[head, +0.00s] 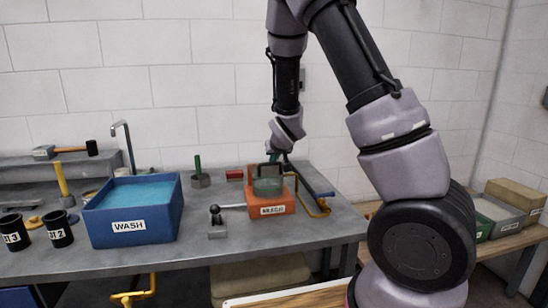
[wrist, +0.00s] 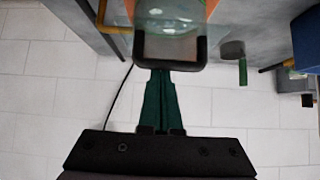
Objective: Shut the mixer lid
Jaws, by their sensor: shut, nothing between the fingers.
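The mixer (head: 272,209) is an orange box with a white label, on the grey bench in the head view. Its see-through greenish lid (head: 268,187) with a dark handle stands above the box. I cannot tell its exact angle. In the wrist view the clear lid (wrist: 172,45) and its black U-shaped handle (wrist: 170,67) are at the top middle. My gripper (wrist: 160,72) is shut and empty, its green fingertips right at the handle bar; whether they touch is unclear. In the head view my gripper (head: 274,153) is just behind and above the lid, partly hidden.
A blue WASH bin (head: 128,226) stands left of the mixer. A grey lever with a black knob (head: 216,222) is close to the mixer's left. Black cups (head: 58,232) stand at far left.

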